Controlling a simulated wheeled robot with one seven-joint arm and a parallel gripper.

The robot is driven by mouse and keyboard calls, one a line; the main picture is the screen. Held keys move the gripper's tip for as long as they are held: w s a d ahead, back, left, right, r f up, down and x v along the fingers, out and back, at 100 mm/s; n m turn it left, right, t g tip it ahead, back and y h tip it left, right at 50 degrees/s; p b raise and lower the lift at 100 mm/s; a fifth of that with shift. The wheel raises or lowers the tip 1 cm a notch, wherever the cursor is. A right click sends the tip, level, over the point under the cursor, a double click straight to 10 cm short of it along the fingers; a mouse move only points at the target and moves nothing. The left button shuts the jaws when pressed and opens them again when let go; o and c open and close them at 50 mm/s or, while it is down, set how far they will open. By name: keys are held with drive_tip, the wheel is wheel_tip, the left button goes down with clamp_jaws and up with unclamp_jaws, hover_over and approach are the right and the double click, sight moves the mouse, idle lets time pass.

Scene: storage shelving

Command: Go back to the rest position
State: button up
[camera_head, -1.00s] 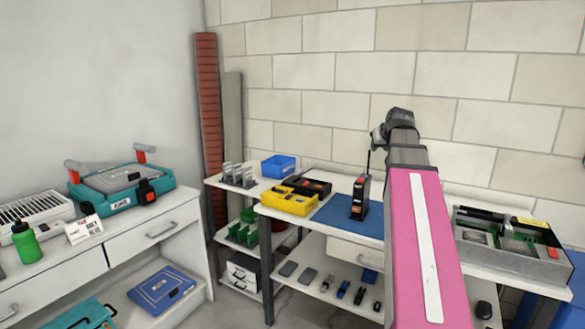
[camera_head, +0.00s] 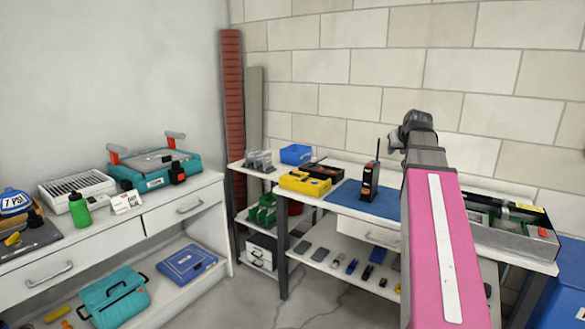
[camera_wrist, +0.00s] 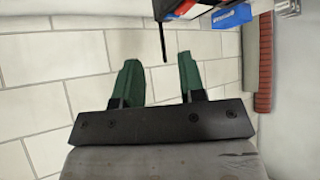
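My arm, pink with a white stripe, reaches from the bottom right of the head view over the workbench. My gripper (camera_head: 393,141) is at its far end, above and to the right of a black-and-orange radio with an antenna (camera_head: 369,184). In the wrist view my gripper (camera_wrist: 161,78) has two green fingers standing apart with nothing between them, the wall behind. The radio's dark antenna (camera_wrist: 162,40) shows near the fingertips. My arm hides part of the bench in the head view.
A white cabinet (camera_head: 195,215) with a teal toolbox (camera_head: 155,166) stands left. Bare floor (camera_head: 245,300) shows between them.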

drive_tip(key=s+a+f+g, duration=0.25)
drive_tip(key=a+f, duration=0.25)
drive_tip(key=f, duration=0.8)
drive_tip(key=s+a+f+g, duration=0.25)
drive_tip(key=a+f, duration=0.25)
drive_tip(key=f, duration=0.7)
drive_tip(key=s+a+f+g, duration=0.2)
drive_tip(key=s+a+f, duration=0.2)
drive_tip(key=s+f, duration=0.3)
drive_tip(key=s+a+f+g, duration=0.2)
drive_tip(key=s+a+f, duration=0.2)
drive_tip(key=f, duration=0.9)
drive_tip(key=s, duration=0.3)
drive_tip(key=shift+s+a, duration=0.15)
drive_tip(key=shift+a, duration=0.05)
